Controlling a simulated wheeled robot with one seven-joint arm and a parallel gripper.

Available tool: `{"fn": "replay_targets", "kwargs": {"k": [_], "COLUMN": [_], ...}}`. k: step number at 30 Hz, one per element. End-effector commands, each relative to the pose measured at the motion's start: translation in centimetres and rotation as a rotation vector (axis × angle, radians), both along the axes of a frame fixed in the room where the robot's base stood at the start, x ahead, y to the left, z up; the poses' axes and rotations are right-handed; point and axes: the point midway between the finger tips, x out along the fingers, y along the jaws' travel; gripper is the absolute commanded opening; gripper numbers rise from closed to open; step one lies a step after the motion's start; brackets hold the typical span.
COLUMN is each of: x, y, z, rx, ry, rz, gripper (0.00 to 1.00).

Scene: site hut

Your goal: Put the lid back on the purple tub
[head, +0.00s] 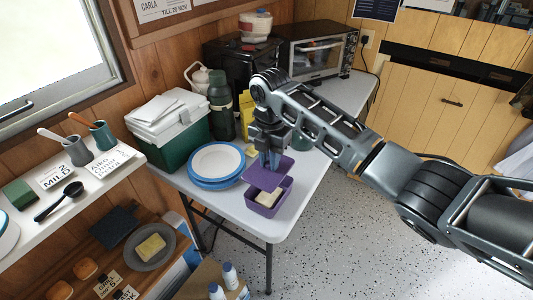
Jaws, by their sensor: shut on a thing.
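The purple tub (268,207) stands on the white table near its front edge, with a pale block (267,197) inside. The purple lid (264,177) is in my gripper (268,164), tilted, over the back part of the tub. My gripper is shut on the lid from above. The front part of the tub is uncovered. I cannot tell whether the lid touches the rim.
A stack of blue and white plates (216,163) stands just left of the tub. A green and white cooler (170,122), a dark green flask (221,104) and a toaster oven (318,58) stand farther back. The table's front edge (258,234) is close to the tub.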

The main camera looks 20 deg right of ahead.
Motion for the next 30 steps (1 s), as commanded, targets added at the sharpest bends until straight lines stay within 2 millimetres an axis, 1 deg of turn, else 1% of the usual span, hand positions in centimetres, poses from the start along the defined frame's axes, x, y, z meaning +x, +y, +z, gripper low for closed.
{"fn": "replay_targets", "kwargs": {"k": [8, 15, 21, 25, 30], "x": [0.0, 0.0, 0.0, 0.0, 0.0], "y": [0.0, 0.0, 0.0, 0.0, 0.0], "z": [-2.1, -4.2, -5.6, -6.1, -6.2], "rx": [0.000, -0.001, 0.000, -0.001, 0.000], "ry": [0.000, -0.001, 0.000, -0.001, -0.001], "rz": [-0.002, -0.002, -0.003, -0.002, -0.002], "gripper": [0.00, 0.00, 0.00, 0.00, 0.00]}}
